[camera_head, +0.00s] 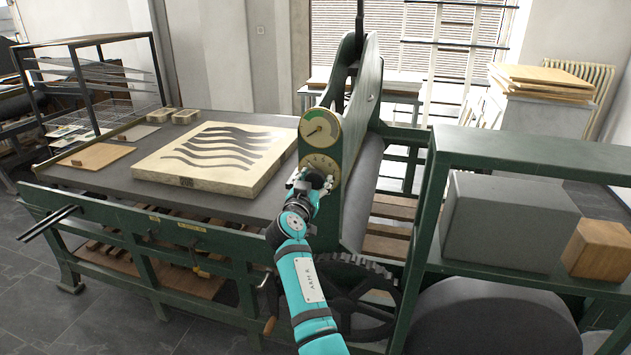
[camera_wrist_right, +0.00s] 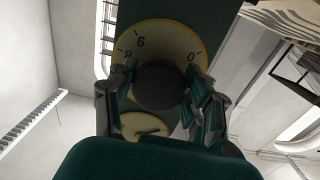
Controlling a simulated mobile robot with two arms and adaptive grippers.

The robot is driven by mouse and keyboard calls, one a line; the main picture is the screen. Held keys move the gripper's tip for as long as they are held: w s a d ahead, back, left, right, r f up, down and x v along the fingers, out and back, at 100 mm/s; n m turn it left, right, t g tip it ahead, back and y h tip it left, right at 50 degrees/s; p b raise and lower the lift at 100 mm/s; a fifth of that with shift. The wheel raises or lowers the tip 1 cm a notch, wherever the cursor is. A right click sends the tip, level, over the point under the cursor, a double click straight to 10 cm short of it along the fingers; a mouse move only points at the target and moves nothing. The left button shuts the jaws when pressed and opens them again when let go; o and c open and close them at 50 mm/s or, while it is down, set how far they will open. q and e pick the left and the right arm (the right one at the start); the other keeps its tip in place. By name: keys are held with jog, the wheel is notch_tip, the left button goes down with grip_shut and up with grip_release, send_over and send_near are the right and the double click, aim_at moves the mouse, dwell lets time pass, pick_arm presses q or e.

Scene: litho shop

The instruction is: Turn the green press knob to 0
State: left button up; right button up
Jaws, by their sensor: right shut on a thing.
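The press knob (camera_wrist_right: 160,86) looks dark and round in the right wrist view, in front of a cream dial plate (camera_wrist_right: 170,38) marked 6, 8 and 0. My right gripper (camera_wrist_right: 160,92) has one finger on each side of the knob and is shut on it. I cannot make out a pointer on the knob. In the head view my right gripper (camera_head: 314,180) is at the lower dial (camera_head: 322,162) on the green press upright and hides the knob. My left gripper is not in view.
A round gauge (camera_head: 320,127) with a needle sits just above the dial. A pale stone slab (camera_head: 215,155) with dark wavy lines lies on the press bed (camera_head: 110,188). A green shelf rack (camera_head: 530,150) with grey and wooden blocks stands to the right of my arm.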

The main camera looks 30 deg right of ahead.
jog(key=shift+c, duration=0.9)
jog(key=shift+n, duration=0.4)
jog(key=n, duration=0.2)
jog(key=shift+n+b, duration=0.3)
jog(key=shift+n, duration=0.1)
jog(key=n, duration=0.4)
jog(key=shift+r+p, duration=0.2)
jog(key=shift+p, duration=0.15)
jog(key=n+p, duration=0.1)
jog(key=n, duration=0.4)
jog(key=shift+s+d+r+p, duration=0.1)
jog(key=shift+r+p, duration=0.05)
jog(key=shift+p, duration=0.25)
jog(key=n+p, duration=0.2)
jog(key=n, duration=0.3)
jog(key=shift+p, duration=0.4)
jog(key=shift+n, duration=0.4)
